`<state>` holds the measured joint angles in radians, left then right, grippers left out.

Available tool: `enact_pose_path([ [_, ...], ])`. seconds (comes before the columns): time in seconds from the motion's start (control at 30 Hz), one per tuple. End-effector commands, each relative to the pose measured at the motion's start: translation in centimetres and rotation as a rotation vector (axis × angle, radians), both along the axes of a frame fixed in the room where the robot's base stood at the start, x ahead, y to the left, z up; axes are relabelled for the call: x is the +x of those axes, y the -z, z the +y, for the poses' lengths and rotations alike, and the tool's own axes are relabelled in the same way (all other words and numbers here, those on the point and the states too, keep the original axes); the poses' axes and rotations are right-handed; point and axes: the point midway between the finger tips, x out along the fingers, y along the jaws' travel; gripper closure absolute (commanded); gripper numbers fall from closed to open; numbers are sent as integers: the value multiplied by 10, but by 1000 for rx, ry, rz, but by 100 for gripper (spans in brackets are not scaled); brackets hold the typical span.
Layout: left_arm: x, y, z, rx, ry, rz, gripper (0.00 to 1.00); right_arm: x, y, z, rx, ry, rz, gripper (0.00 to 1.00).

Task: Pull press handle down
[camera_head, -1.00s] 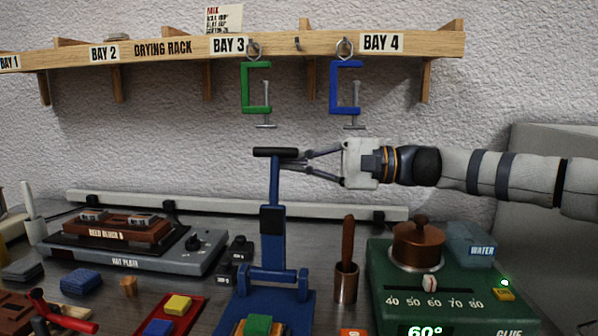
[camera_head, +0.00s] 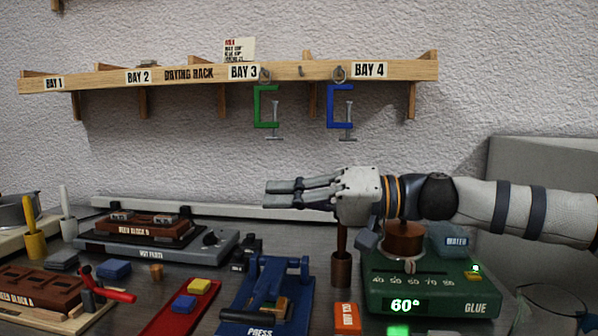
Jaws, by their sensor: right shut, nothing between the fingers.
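The blue press (camera_head: 231,307) stands at the front centre of the bench. Its lever no longer stands upright; it lies folded down toward the front, with the black grip (camera_head: 244,315) low over the base near the PRESS label. A small tan and green piece sits partly hidden under the lever. My right gripper (camera_head: 268,193) comes in from the right, above and behind the press. Its fingers point left, are shut and empty, and are clear of the handle. My left gripper is not in view.
The green glue heater (camera_head: 430,290) with a copper pot (camera_head: 403,243) stands right of the press, below my right arm. A brown-handled tool in a copper cup (camera_head: 341,269) stands between. A red tray (camera_head: 180,316) lies left. The drying rack (camera_head: 200,76) holds two hanging clamps.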

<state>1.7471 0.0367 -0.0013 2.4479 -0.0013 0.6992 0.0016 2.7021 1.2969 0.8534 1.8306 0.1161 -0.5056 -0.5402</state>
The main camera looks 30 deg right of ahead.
Motion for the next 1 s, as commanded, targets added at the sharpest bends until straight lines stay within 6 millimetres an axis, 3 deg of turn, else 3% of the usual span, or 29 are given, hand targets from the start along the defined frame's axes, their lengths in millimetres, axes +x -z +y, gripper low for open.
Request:
enact_pose_path([
  [0.5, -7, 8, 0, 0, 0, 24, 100, -33, 36, 25, -172, -1, -227, 100],
  [1.0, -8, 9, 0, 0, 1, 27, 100, -37, 41, 28, -200, 1, -263, 100],
])
